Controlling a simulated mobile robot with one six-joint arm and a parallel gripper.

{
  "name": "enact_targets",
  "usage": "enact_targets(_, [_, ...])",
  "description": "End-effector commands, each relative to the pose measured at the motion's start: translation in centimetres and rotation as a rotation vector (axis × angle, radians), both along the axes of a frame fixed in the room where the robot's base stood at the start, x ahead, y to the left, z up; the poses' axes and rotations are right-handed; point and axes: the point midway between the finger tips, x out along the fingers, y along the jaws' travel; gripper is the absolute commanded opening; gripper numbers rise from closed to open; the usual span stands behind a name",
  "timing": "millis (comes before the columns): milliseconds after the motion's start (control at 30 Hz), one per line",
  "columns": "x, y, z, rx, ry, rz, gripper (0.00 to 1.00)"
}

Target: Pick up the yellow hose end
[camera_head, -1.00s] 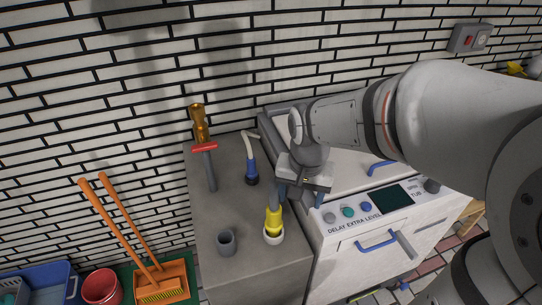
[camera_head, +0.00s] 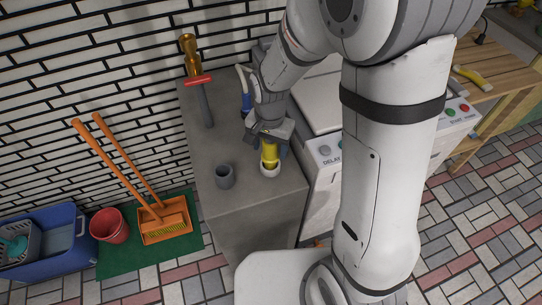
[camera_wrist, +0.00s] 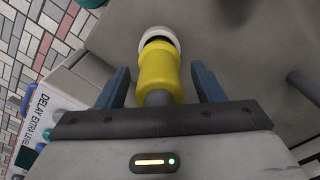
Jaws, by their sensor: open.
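The yellow hose end (camera_head: 269,153) stands on the grey counter with its lower end at a white ring-like cup (camera_head: 270,170). In the wrist view the yellow hose end (camera_wrist: 158,72) lies between my two blue fingers, with the white cup (camera_wrist: 158,36) beyond it. My gripper (camera_head: 268,150) is open around the hose end. In the wrist view a gap shows between each finger of my gripper (camera_wrist: 160,88) and the yellow surface. The hose end's near part runs down to the gripper's palm, where its grey end is partly hidden.
The white machine (camera_head: 318,190) stands close on the right.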

Motion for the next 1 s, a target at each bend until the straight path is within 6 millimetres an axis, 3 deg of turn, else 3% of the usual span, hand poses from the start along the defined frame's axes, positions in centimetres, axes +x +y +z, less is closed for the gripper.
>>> enact_targets(267, [0.0,-0.04,-0.2,0.0,0.0,0.0,0.6])
enact_targets(1000, [0.02,-0.1,-0.17,0.0,0.0,-0.002,0.0])
